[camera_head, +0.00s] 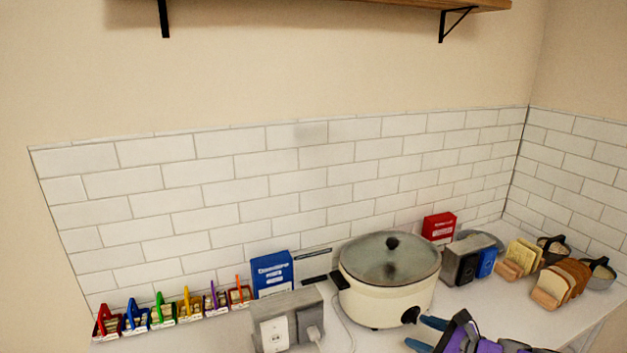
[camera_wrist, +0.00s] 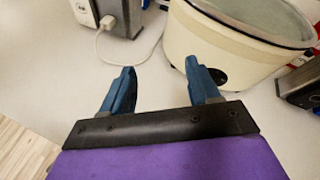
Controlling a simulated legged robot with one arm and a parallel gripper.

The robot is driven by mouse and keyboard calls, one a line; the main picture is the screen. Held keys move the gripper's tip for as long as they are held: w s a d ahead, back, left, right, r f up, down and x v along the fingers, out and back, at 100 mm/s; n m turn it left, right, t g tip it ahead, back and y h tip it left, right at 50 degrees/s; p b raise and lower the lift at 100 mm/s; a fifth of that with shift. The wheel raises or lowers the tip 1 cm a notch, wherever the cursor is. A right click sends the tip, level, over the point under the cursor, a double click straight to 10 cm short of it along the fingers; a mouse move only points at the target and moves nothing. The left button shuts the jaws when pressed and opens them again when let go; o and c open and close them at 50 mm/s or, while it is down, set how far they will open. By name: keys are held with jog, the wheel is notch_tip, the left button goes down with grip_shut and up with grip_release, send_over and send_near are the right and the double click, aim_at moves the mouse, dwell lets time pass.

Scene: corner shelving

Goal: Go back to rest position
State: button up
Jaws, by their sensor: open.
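My gripper (camera_head: 424,333) is at the lower right of the head view, in front of the cream slow cooker (camera_head: 385,291) with its glass lid. In the wrist view my gripper (camera_wrist: 161,88) shows two blue fingers spread apart with nothing between them. Bare white counter (camera_wrist: 150,67) lies beyond the fingers. The slow cooker (camera_wrist: 215,45) stands just past the right finger; I cannot tell the exact gap.
A grey socket box (camera_head: 287,320) with a plugged-in cable stands left of the cooker. Several coloured clips in small boxes (camera_head: 163,312) line the left. A blue box (camera_head: 272,274), red box (camera_head: 439,228), toaster (camera_head: 463,262) and bread slices (camera_head: 560,283) stand along the counter. A shelf (camera_head: 330,8) hangs above.

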jog(key=s+a+r+n+g+y, duration=0.1)
jog(key=s+a+r+n+g, duration=0.25)
jog(key=s+a+n, duration=0.5)
jog(key=s+a+r+n+g, duration=0.3)
jog(key=s+a+n+g, duration=0.25)
jog(key=a, duration=0.65)
jog(key=s+d+n+g+h, duration=0.1)
jog(key=s+d+n+h, duration=0.2)
jog(key=s, duration=0.8)
jog(key=s+d+n+g+h, duration=0.2)
jog(key=s+d+n+h, duration=0.2)
jog(key=s, duration=0.6)
jog(key=f+n+h, duration=0.1)
jog(key=n+h, duration=0.1)
jog(key=n, duration=0.1)
jog(key=shift+s+n+g, duration=0.3)
jog(key=shift+s+n, duration=0.05)
jog(key=shift+n, duration=0.05)
